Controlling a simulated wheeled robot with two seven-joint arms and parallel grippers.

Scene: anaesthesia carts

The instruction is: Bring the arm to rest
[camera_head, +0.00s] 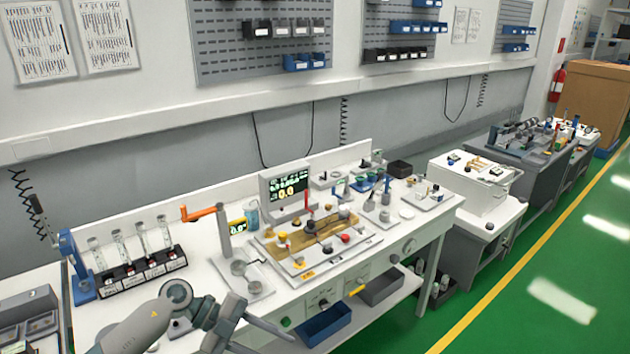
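My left arm (140,326) comes in from the lower left, low over the front of the white workbench (215,290). Its gripper (272,344) is at the bottom edge of the view, near the bench's front edge. Its two dark fingers appear spread apart, with nothing seen between them; the lower finger is partly cut off by the frame. My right arm and gripper are not in view.
Near the arm are a rack of glass tubes (140,271), a blue press stand (80,268) and an orange-handled post (222,232). A wooden board (285,247) with knobs and a display (285,193) stand farther right. Green floor (560,260) is clear at right.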

